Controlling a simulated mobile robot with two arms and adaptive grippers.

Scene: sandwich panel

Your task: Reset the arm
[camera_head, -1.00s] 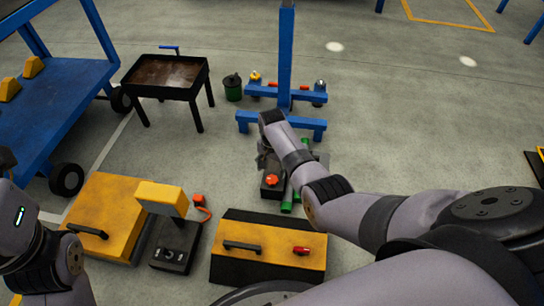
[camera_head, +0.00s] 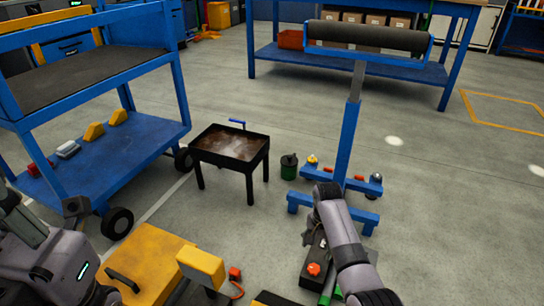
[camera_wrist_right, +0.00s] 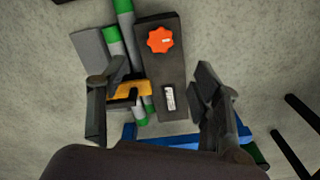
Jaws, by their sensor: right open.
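My right arm reaches forward and down in the head view, and its gripper is mostly hidden behind the wrist there. In the right wrist view the right gripper (camera_wrist_right: 160,105) is open, its two dark fingers wide apart. Between and beyond the fingers, a dark box with an orange knob (camera_wrist_right: 160,40) lies on the floor with green-ended rods (camera_wrist_right: 114,42) beside it. A yellow piece (camera_wrist_right: 130,88) is close to the left finger. I cannot tell whether they touch. My left arm shows at the left edge of the head view; its fingers are not clearly visible.
A blue roller stand (camera_head: 347,140) rises just beyond the right arm. A black tray on legs (camera_head: 228,145) stands left of it, beside a blue cart (camera_head: 150,140). A yellow case (camera_head: 150,262) is at the lower left. Floor at right is clear.

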